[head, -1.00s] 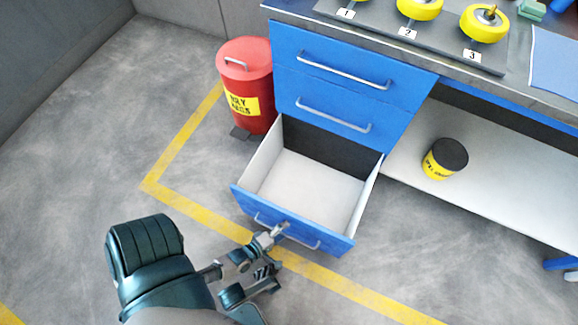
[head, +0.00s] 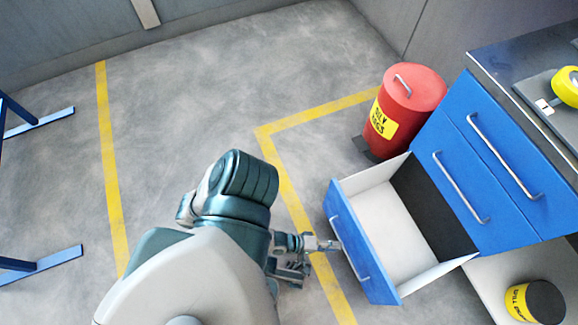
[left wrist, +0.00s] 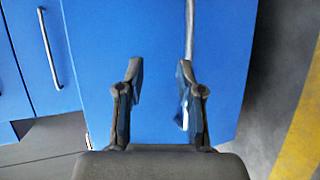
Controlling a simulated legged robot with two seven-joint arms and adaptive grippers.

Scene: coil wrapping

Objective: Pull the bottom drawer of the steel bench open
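The bottom drawer (head: 368,250) of the blue steel bench (head: 455,165) stands far out, its pale inside empty. Its grey bar handle (head: 357,266) is on the blue front. My left gripper (head: 330,244) is at this handle, coming from the floor side. In the left wrist view my left gripper (left wrist: 160,75) has its two fingers apart before the blue drawer front (left wrist: 95,65). The handle (left wrist: 190,25) runs down behind the right finger, not clearly between the fingers; whether they touch is unclear. My right gripper is not in view.
A red waste bin (head: 412,90) stands beside the bench. Two shut drawers with bar handles are above the open one. A black and yellow can (head: 535,302) sits on the low shelf. Yellow floor lines (head: 290,190) cross open grey floor. Blue stand feet (head: 45,258) are at left.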

